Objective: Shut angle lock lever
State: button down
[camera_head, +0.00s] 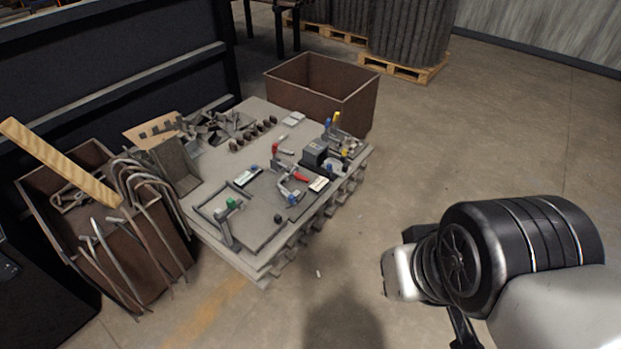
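A grey worktable (222,155) stands left of centre with a fixture of small clamps and levers on it. A clamp with a red handle (301,178) sits near the middle of the fixture. Yellow (337,117) and blue (327,123) tipped levers stand at its far right, by a dark block (314,153). A green knob (231,203) sits on a bar at the near left. I cannot tell which of these is the angle lock lever, or whether it is open or shut. My arm is at the lower right, apart from the table; no gripper fingers show.
A rusty bin (345,95) stands behind the table. Another bin (160,255) with bent metal rods and a wooden plank (60,160) stands at the left. Open concrete floor (450,150) lies right of the table. Wire coils on pallets (400,70) stand at the back.

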aim_at(297, 176)
jog(key=i+l+u, duration=0.1)
jog(key=i, duration=0.4)
jog(key=i+l+u, duration=0.1)
jog(key=i, duration=0.4)
jog(key=i+l+u, duration=0.1)
jog(key=i+l, duration=0.2)
jog(key=i, duration=0.2)
jog(key=i+l+u, duration=0.1)
jog(key=i+l, duration=0.15)
jog(key=i, duration=0.2)
jog(key=i+l, duration=0.25)
jog(key=i, duration=0.25)
jog(key=u, duration=0.05)
